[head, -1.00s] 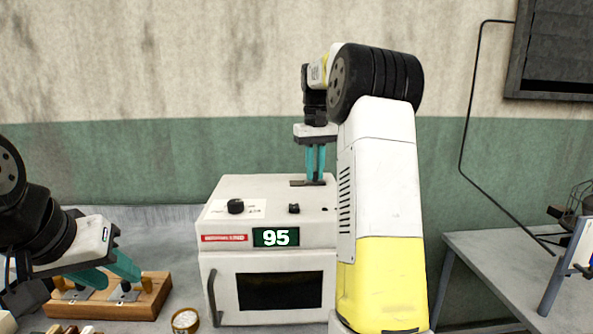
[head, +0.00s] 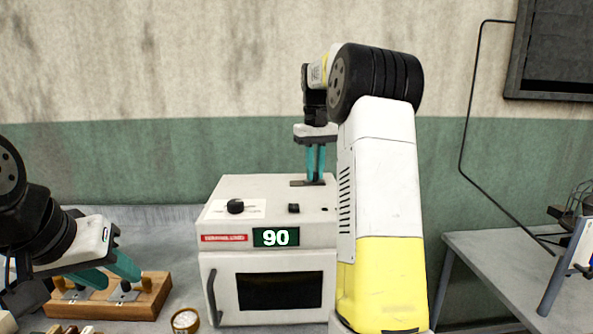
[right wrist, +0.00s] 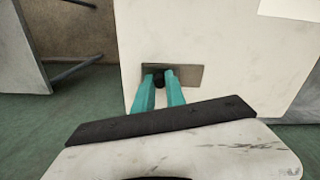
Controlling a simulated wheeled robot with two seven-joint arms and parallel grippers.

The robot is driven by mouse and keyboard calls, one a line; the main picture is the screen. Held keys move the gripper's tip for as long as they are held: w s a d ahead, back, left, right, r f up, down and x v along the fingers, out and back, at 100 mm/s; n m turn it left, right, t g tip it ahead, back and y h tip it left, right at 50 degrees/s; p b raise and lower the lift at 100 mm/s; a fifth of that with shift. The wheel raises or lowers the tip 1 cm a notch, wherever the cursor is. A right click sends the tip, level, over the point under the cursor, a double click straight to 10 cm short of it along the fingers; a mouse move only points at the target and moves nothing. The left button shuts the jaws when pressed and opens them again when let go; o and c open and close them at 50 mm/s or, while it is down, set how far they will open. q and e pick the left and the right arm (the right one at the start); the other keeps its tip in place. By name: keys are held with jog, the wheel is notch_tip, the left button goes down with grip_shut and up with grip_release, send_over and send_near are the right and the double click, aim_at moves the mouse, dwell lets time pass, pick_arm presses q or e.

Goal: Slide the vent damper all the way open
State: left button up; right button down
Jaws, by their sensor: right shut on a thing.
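The vent damper is on top of the white oven (head: 270,290), toward its back. Its grey-brown plate (head: 297,184) shows in the head view and also in the right wrist view (right wrist: 190,74). My right gripper (head: 316,178) points down at the plate. In the right wrist view its teal fingers (right wrist: 158,82) are shut on a small dark knob (right wrist: 158,76) on the plate. My left gripper (head: 112,272) hangs at the left with its teal fingers apart, in front of a wooden block. It appears empty.
The oven carries a black dial (head: 235,206), a small black switch (head: 294,208) and a green display (head: 275,237) reading 90. A wooden block (head: 150,300) with metal-bladed tools and a round gauge (head: 185,320) lie left of it. A grey table (head: 490,260) stands at the right.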

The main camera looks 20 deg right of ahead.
jog(key=shift+w+a, duration=0.2)
jog(key=shift+a, duration=0.6)
jog(key=shift+w+a, duration=0.25)
jog(key=shift+a, duration=0.6)
jog(key=shift+w+a, duration=0.2)
jog(key=shift+a, duration=0.6)
jog(key=c, duration=1.4)
grip_release()
jog(key=shift+a, duration=0.1)
jog(key=shift+o, duration=0.2)
jog(key=shift+r, duration=0.35)
notch_tip(320, 180, up, 7)
jog(key=shift+r, duration=0.1)
